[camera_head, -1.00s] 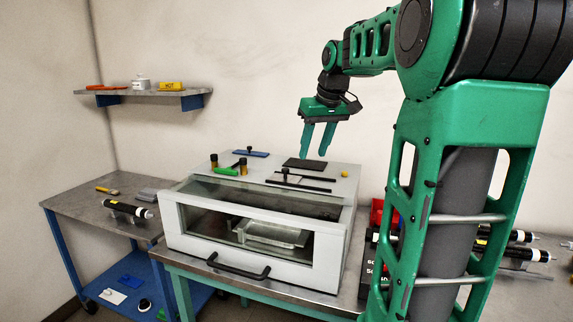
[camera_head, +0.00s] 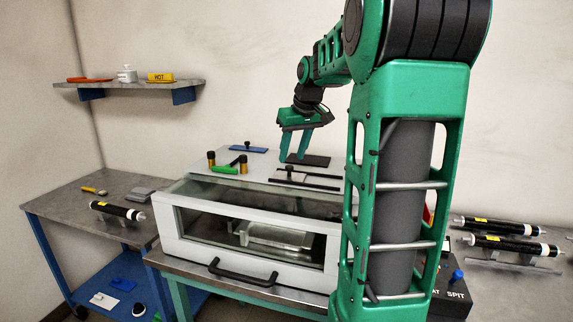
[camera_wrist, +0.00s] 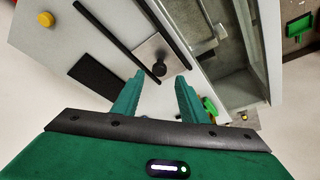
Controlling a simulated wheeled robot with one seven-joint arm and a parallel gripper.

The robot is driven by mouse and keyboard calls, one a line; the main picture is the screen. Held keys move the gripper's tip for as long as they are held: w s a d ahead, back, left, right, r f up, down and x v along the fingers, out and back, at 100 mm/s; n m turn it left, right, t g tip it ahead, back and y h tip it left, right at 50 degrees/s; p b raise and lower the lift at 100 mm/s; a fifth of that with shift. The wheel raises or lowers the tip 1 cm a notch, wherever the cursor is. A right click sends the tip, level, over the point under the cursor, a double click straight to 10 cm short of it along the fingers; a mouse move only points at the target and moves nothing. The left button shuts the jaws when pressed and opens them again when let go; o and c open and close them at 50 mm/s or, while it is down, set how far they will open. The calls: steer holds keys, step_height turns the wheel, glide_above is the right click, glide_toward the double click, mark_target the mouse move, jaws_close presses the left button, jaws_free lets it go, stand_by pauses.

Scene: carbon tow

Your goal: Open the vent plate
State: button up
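The vent plate is a small light-grey plate (camera_head: 297,177) with a black knob (camera_head: 290,168), on top of the white box (camera_head: 215,190) between two dark rails. In the wrist view, the plate (camera_wrist: 148,52) and its knob (camera_wrist: 158,69) lie just beyond my fingertips. A flat black rectangle (camera_head: 308,160) lies on the box top behind the rails; it also shows in the wrist view (camera_wrist: 96,73), left of the plate. My gripper (camera_head: 293,158) is open and empty, above the box top and close to the knob. I see no contact with the knob.
A green bar (camera_head: 224,169) between posts and a blue plate (camera_head: 248,149) share the box top. The box has a glass front with a black handle (camera_head: 243,273). A side table (camera_head: 65,200) stands left, and a wall shelf (camera_head: 130,86) hangs behind.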

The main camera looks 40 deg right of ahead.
mark_target(289, 166)
steer(key=shift+x, duration=2.1)
steer(key=shift+s, duration=0.1)
jaws_close()
